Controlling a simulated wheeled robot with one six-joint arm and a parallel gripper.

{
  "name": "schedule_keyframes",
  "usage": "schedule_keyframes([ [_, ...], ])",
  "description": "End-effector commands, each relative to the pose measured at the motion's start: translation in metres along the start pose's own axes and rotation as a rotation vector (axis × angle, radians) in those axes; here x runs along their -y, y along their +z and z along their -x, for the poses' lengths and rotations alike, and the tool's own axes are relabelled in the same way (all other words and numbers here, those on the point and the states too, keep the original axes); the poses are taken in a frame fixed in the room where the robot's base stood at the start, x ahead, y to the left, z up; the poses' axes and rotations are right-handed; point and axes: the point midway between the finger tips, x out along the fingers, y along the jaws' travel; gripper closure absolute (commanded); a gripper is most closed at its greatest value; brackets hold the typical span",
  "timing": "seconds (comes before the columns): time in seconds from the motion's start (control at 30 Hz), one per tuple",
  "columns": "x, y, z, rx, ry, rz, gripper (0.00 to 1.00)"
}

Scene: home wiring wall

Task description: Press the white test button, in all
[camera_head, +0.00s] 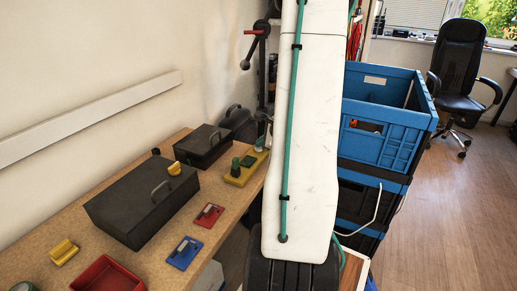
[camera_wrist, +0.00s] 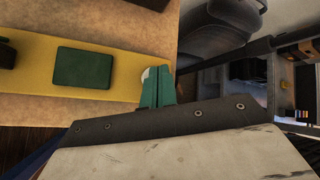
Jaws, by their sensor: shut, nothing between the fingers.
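A yellow board (camera_wrist: 25,82) lies on the wooden bench in the wrist view, with a flat green block (camera_wrist: 84,68) on it. A small white part (camera_wrist: 147,73), which looks like the white test button, shows at the board's right end. My gripper (camera_wrist: 156,84) has its teal fingers shut and empty, right at this white part and partly covering it. I cannot tell whether they touch.
Dark boxes with handles (camera_head: 142,200) (camera_head: 203,146), a red tray (camera_head: 106,275), and blue (camera_head: 184,253) and red (camera_head: 208,214) plates stand on the bench. Stacked blue crates (camera_head: 385,135) stand right of my arm. Open floor (camera_head: 450,220) lies further right.

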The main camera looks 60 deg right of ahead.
Motion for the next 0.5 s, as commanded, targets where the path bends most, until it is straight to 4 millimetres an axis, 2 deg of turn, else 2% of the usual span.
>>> schedule_keyframes([
  [0.5, -0.0031, -0.003, -0.0041, 0.0, 0.0, 0.0, 1.0],
])
